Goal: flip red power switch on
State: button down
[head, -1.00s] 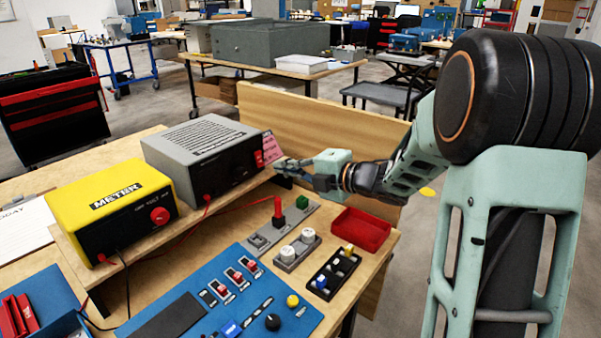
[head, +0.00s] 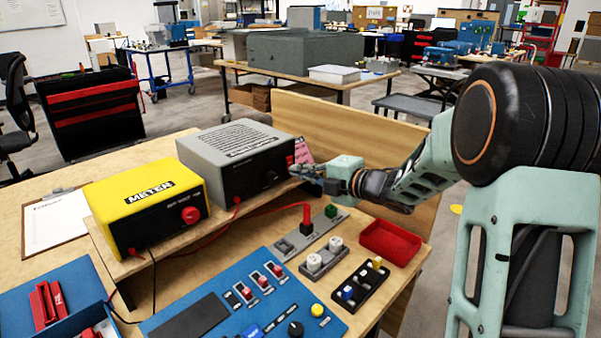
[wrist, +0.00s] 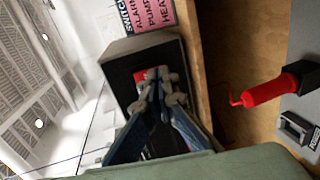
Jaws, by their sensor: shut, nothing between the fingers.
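The grey power box (head: 235,147) stands on the raised wooden shelf, with its dark front panel facing my arm. The red power switch (head: 290,160) is at the right end of that panel. In the wrist view the switch (wrist: 152,73) shows as a red patch just beyond my fingertips, which hide part of it. My gripper (head: 296,170) is shut and empty, its tips right at the switch; I cannot tell whether they touch it. The switch's on or off position cannot be made out.
A yellow meter (head: 145,200) stands left of the grey box. A red probe (head: 306,215) stands upright below my gripper, also seen in the wrist view (wrist: 265,92). A pink label card (head: 303,150) is beside the switch. A red tray (head: 390,243) and a blue panel (head: 225,315) lie in front.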

jog(key=shift+w+a+f+b, duration=0.15)
jog(key=shift+f+b, duration=0.15)
jog(key=shift+b, duration=0.65)
jog(key=shift+w+a+r+t+y+b, duration=0.1)
jog(key=shift+t+y+b, duration=0.3)
jog(key=shift+b, duration=0.05)
